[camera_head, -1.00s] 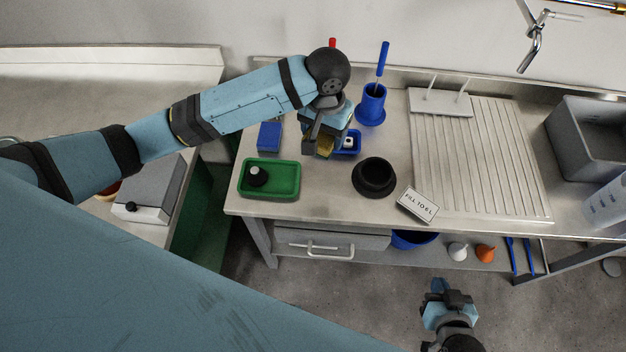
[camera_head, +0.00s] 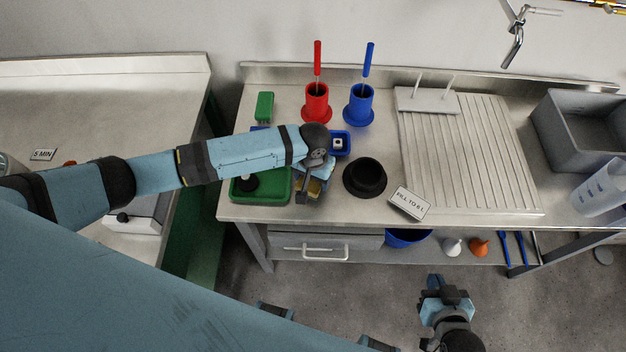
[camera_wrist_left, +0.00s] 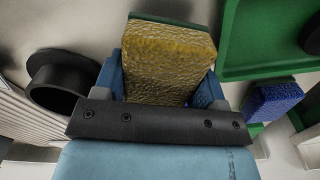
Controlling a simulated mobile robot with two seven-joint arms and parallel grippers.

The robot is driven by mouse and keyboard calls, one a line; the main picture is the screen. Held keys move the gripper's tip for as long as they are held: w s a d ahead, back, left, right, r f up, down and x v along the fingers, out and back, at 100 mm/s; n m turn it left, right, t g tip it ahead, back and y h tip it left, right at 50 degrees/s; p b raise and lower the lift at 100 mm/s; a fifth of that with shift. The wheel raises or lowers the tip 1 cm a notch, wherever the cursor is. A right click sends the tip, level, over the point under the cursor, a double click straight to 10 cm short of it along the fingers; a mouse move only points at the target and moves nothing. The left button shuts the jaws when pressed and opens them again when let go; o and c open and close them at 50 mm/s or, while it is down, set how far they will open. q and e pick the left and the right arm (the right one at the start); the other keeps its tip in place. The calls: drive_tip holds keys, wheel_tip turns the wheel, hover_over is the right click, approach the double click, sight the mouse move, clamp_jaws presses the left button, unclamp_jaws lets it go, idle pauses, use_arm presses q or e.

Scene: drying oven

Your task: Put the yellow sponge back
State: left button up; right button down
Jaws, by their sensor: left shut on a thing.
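The yellow sponge (camera_wrist_left: 168,62) is held between the fingers of my left gripper (camera_head: 308,194) and fills the middle of the left wrist view; a green layer shows along its far edge. In the head view a small part of the sponge (camera_head: 315,187) shows at the gripper, just right of the green tray (camera_head: 243,198). My left gripper is shut on it above the worktop. The left arm hides part of the green tray and most of a blue block (camera_wrist_left: 272,101). My right gripper (camera_head: 436,285) hangs low in front of the bench; its jaw opening is unclear.
A black round pot (camera_head: 366,177) stands right of the left gripper, with a "fill to 6 L" card (camera_head: 410,203) beside it. Behind are a blue tray (camera_head: 347,136), a red holder (camera_head: 316,104), a blue holder (camera_head: 358,106) and a green block (camera_head: 264,107). A ribbed drainer (camera_head: 470,150) lies right.

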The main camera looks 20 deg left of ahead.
use_arm(q)
drive_tip(key=shift+f, duration=1.05)
drive_tip(key=shift+f, duration=0.15)
drive_tip(key=o, duration=0.9)
